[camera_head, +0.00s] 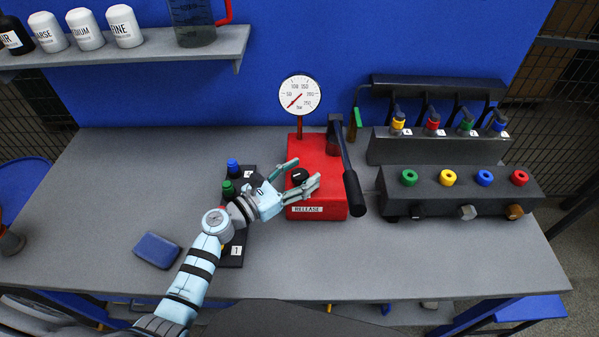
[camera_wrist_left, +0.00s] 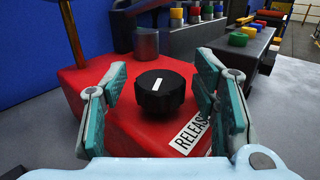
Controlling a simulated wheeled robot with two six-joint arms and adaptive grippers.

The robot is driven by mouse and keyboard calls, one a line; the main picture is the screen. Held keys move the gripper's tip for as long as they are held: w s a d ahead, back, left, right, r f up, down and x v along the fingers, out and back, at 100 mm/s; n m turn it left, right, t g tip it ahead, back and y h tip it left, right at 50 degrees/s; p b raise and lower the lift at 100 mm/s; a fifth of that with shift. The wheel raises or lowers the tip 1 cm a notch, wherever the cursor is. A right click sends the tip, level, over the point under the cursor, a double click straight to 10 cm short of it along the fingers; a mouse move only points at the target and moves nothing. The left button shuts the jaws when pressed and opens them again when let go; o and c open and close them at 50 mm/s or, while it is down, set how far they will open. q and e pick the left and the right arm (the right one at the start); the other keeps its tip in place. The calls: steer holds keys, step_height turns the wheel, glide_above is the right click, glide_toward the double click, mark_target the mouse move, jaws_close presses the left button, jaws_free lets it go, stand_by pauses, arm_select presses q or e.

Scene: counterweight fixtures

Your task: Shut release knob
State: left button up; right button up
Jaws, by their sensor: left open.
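The release knob (camera_head: 299,175) is a black round knob with a white mark, on top of the red pump body (camera_head: 327,200) beside the white RELEASE label (camera_head: 308,209). In the left wrist view the knob (camera_wrist_left: 160,92) sits between the fingers, with its white mark running roughly front to back, slightly tilted. My left gripper (camera_head: 305,174) is open, its fingers on either side of the knob. In the left wrist view gaps show between the knob and both fingers (camera_wrist_left: 162,108). My right gripper is not in view.
A black pump lever (camera_head: 347,170) stands right of the knob. A gauge (camera_head: 300,95) rises behind. A dark block with coloured sockets (camera_head: 455,192) is at the right. A dark strip with coloured knobs (camera_head: 232,255) lies under my left arm. A blue box (camera_head: 157,250) lies left.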

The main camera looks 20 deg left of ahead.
arm_select(q)
steer(key=c, duration=1.2)
steer(key=m+g+h+b, duration=0.1)
steer(key=b, duration=0.1)
steer(key=m+g+h+b, duration=0.3)
steer(key=g+b, duration=0.1)
steer(key=shift+w+a+f+m+h, duration=0.1)
steer(key=shift+w+f+m+h, duration=0.05)
steer(key=shift+f+m+h, duration=0.2)
steer(key=shift+r+m+g+h, duration=0.15)
steer(key=shift+m+g+h, duration=0.2)
steer(key=shift+g, duration=0.35)
steer(key=shift+r, duration=0.15)
steer(key=o, duration=1.2)
steer(key=shift+s, duration=0.2)
